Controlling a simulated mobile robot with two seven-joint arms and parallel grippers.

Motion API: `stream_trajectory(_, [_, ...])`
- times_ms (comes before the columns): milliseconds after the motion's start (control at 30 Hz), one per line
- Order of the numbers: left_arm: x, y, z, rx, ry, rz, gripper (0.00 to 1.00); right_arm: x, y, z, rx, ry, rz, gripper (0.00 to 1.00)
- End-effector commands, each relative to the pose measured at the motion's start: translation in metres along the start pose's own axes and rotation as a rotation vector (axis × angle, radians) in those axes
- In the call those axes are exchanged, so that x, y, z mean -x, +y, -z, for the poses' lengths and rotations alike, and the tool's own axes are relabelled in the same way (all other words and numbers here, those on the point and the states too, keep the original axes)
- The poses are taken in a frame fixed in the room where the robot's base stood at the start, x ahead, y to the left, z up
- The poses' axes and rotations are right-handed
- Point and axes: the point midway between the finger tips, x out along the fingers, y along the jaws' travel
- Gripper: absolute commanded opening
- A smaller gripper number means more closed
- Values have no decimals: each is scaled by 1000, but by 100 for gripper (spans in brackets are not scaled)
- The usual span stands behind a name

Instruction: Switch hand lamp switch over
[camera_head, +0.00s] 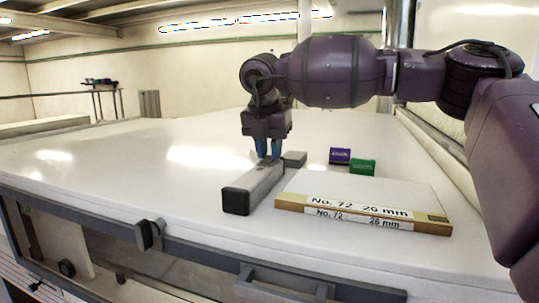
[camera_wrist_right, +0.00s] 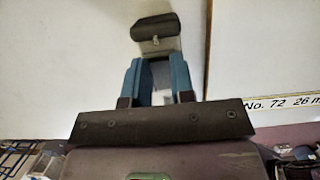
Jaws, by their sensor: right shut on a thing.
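A long grey hand lamp (camera_head: 258,184) with dark ends lies on the white tabletop. Its near dark end points toward the front edge. My right gripper (camera_head: 268,158) comes down from above with its blue fingers at the lamp's body, toward the far part. In the right wrist view the gripper (camera_wrist_right: 157,83) has its fingers on either side of the grey body, and a dark end of the lamp (camera_wrist_right: 155,27) shows beyond them. A small light detail sits on that dark end; I cannot tell if it is the switch. My left gripper is not in view.
A flat white box (camera_head: 362,198) labelled "No. 72 26 mm" lies close to the lamp's right. A purple block (camera_head: 340,155) and a green block (camera_head: 362,167) stand behind it. A dark latch (camera_head: 149,234) and a handle (camera_head: 284,284) are at the front edge. The table's left is clear.

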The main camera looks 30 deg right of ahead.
Motion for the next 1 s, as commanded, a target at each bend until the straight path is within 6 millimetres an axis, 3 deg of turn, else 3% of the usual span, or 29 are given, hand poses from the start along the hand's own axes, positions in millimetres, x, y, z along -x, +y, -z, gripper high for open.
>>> stream_trajectory(200, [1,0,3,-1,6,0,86,0,0,0,0,-1,1,0])
stream_trajectory(233, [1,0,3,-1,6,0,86,0,0,0,0,-1,1,24])
stream_trajectory(400, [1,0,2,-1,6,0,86,0,0,0,0,0,1,49])
stream_trajectory(767, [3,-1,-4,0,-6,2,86,5,0,0,0,0,-1,49])
stream_trajectory(1000, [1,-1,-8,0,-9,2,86,39,1,0,-1,-1,-2,49])
